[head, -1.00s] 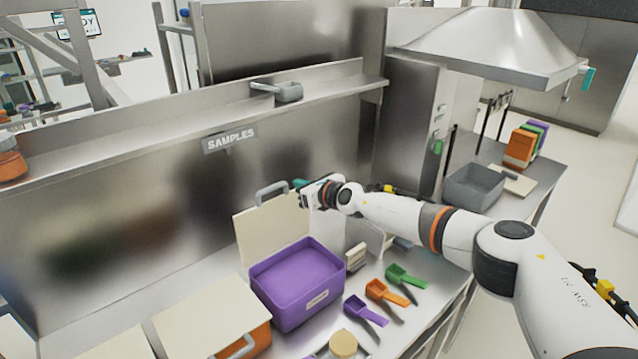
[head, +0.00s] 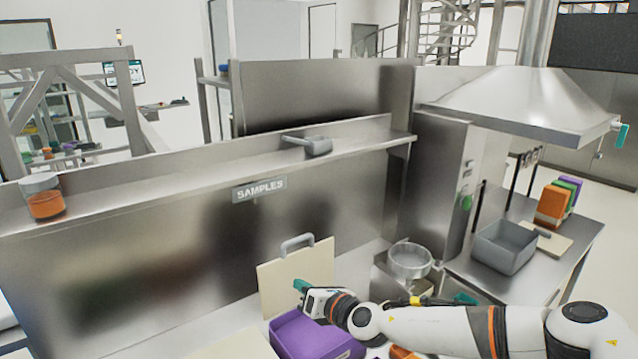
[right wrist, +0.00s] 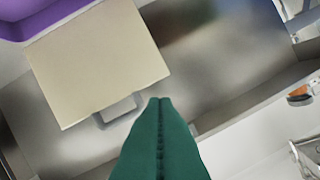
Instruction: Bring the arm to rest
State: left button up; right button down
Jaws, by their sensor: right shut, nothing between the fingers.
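My right arm reaches in from the right in the head view. Its gripper (head: 302,287) is above the purple bin (head: 300,338), in front of the upright cream lid (head: 294,277) with a grey handle. In the right wrist view the green fingers (right wrist: 160,135) are pressed together with nothing between them. The cream lid (right wrist: 97,62) shows there beyond the fingertips, with a bit of the purple bin (right wrist: 40,15) at the upper left. My left gripper is not in view.
A steel shelf (head: 215,180) carries a grey scoop (head: 318,146) and a jar with orange contents (head: 45,200). A grey tray (head: 505,247) and coloured upright items (head: 552,206) are on the right counter.

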jog(key=s+a+f+m+t+h, duration=0.1)
jog(key=s+a+f+m, duration=0.15)
jog(key=s+m, duration=0.5)
jog(key=s+a+f+m+h, duration=0.1)
jog(key=s+a+m+h, duration=0.15)
jog(key=s+m, duration=0.45)
jog(key=s+d+f+m+g+h, duration=0.3)
jog(key=s+d+f+m+g, duration=0.3)
jog(key=s+d+m, duration=0.65)
jog(key=s+d+f+m+g+h, duration=0.4)
jog(key=s+d+f+m, duration=0.45)
jog(key=s+d, duration=0.6)
notch_tip(320, 180, down, 33)
jog(key=s+g+b, duration=0.1)
jog(key=s+b, duration=0.1)
jog(key=b, duration=0.6)
jog(key=s+d+f+b, duration=0.1)
jog(key=s+f+b, duration=0.1)
jog(key=s+f, duration=0.5)
jog(key=s+d+f+g+b, duration=0.1)
jog(key=s+d+f+b, duration=0.1)
jog(key=s+f, duration=0.6)
notch_tip(320, 180, down, 6)
jog(key=shift+s+r+b, duration=0.2)
jog(key=shift+s+b, duration=0.05)
jog(key=shift+b, duration=0.6)
